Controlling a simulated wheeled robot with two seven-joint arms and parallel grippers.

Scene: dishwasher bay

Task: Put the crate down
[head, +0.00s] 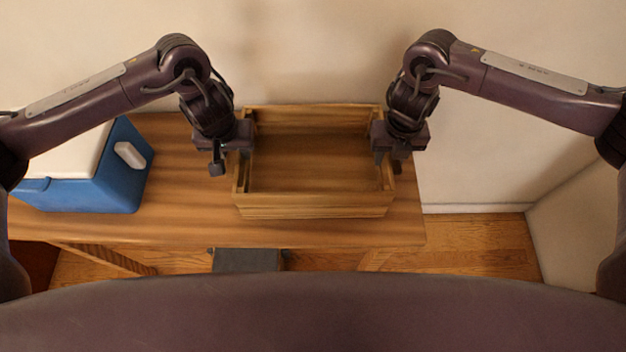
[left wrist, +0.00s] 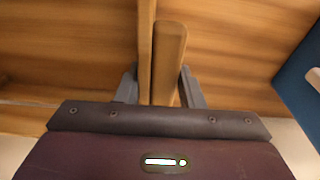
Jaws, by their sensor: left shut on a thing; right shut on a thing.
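The wooden crate (head: 315,211) is empty and looks level, over the right part of the wooden table (head: 180,215). I cannot tell whether its bottom touches the table top. My left gripper (head: 240,152) is shut on the crate's left end wall. The left wrist view shows that wall (left wrist: 168,62) between the two fingers (left wrist: 155,88). My right gripper (head: 385,155) is shut on the crate's right end wall. The fingertips are partly hidden by the grippers and the walls in the head view.
A blue cooler (head: 120,180) with a white lid stands on the table left of the crate; its edge also shows in the left wrist view (left wrist: 305,75). A plain wall (head: 310,50) rises behind. Bare table lies between cooler and crate.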

